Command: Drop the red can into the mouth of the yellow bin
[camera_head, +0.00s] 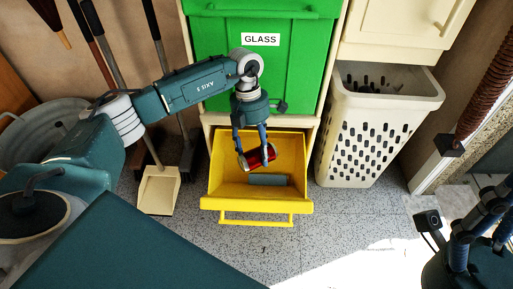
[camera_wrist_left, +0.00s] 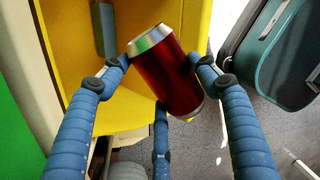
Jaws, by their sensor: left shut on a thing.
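The red can (camera_head: 262,157) with silver ends is held tilted between the fingers of my left gripper (camera_head: 254,155). In the left wrist view the can (camera_wrist_left: 168,80) sits between the blue fingers, gripped near its silver end. The yellow bin (camera_head: 230,204) is tilted out under the green GLASS door, its mouth facing up. In the head view the can appears over the mouth; in the left wrist view it overlaps the yellow bin's edge (camera_wrist_left: 140,112). My right gripper (camera_head: 488,205) is partly in view at the lower right, its fingertips unclear.
A grey-blue block (camera_head: 268,180) lies inside the yellow bin. A green bin front (camera_head: 265,75) is above, a cream perforated basket (camera_head: 372,125) stands to the right, and a dustpan (camera_head: 158,190) with broom handles is to the left. Speckled floor is clear in front.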

